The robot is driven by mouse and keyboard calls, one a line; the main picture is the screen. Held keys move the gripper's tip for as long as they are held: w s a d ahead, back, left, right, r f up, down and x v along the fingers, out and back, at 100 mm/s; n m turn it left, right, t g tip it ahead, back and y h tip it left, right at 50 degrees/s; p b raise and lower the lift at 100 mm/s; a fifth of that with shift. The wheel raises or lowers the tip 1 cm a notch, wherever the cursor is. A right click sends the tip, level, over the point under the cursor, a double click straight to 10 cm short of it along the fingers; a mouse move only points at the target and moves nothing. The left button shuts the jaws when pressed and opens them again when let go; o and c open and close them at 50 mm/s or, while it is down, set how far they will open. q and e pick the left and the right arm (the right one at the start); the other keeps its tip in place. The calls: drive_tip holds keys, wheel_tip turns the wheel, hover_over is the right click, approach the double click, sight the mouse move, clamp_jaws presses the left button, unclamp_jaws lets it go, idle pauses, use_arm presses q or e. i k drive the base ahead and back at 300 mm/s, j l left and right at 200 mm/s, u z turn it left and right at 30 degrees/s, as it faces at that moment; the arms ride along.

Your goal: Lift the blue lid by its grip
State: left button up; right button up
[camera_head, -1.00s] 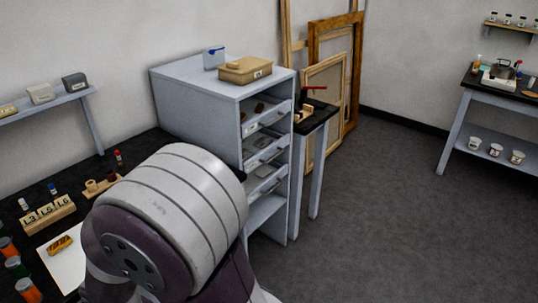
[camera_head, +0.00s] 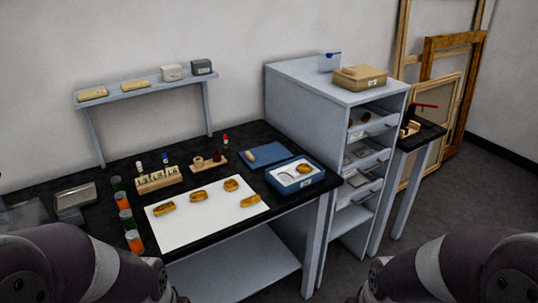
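The blue lid (camera_head: 278,151) lies flat on the black worktable, behind and left of an open blue box (camera_head: 295,184). A small tan piece, which may be its grip, shows at the lid's left end. The box has a pale inside with a gold fragment (camera_head: 303,168) and a whitish shape in it, and a label on its front. Only parts of my two arms show, at the lower left and lower right corners. Both grippers are out of view, so their state is hidden.
A white sheet (camera_head: 204,219) with several gilt pieces lies in front left of the lid. Small bottles, a labelled wooden block (camera_head: 157,180) and orange and green jars stand nearby. A grey drawer cabinet (camera_head: 290,110) rises right behind the box.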

sight(257, 157)
drive_tip(key=i+l, duration=0.3)
drive_tip(key=i, duration=0.2)
drive_tip(key=i+l+u, duration=0.1)
drive_tip(key=i+l, duration=0.15)
drive_tip(key=i, duration=0.25)
